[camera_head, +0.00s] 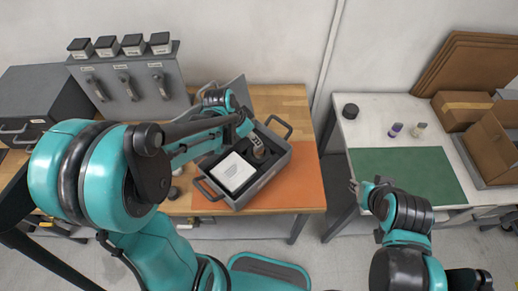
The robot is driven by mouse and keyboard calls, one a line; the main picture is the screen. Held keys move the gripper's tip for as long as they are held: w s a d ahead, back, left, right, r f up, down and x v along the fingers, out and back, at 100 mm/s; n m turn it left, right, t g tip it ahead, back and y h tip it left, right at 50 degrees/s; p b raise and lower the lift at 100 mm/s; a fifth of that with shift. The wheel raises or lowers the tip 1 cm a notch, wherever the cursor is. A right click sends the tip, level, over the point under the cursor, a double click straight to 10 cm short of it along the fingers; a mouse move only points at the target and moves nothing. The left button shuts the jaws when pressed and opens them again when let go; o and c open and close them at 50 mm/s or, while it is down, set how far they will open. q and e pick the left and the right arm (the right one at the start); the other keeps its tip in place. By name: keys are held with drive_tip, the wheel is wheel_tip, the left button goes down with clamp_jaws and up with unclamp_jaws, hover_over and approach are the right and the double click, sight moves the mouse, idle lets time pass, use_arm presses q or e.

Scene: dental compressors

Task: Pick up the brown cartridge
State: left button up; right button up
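I cannot clearly make out a brown cartridge in the head view. A grey tray (240,203) with handles stands on the orange mat of the wooden table. In it are a white square box (233,171) and dark compartments. My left gripper (259,150) reaches down into the tray's back part, right of the white box. Its fingertips are too small and covered to show whether they hold something. My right gripper (355,188) is empty beside the left edge of the green mat (405,174), with its fingers seemingly apart.
A black round object (350,111), a purple-topped vial (395,130) and a pale-topped vial (420,128) stand on the white table. Cardboard boxes (488,148) are at its right. A grey cabinet (128,82) with black-lidded containers stands at back left. The green mat is clear.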

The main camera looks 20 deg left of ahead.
sight(256, 147)
use_arm(q)
drive_tip(key=x, duration=0.2)
drive_tip(key=b+x, duration=0.1)
drive_tip(key=x, duration=0.1)
drive_tip(key=b+x, duration=0.1)
drive_tip(key=x, duration=0.2)
drive_tip(key=shift+s+a+f, duration=0.1)
drive_tip(key=shift+s+a, duration=0.2)
drive_tip(key=shift+w+d+f, duration=0.1)
drive_tip(key=shift+w+f, duration=0.1)
drive_tip(key=shift+f, duration=0.25)
clamp_jaws()
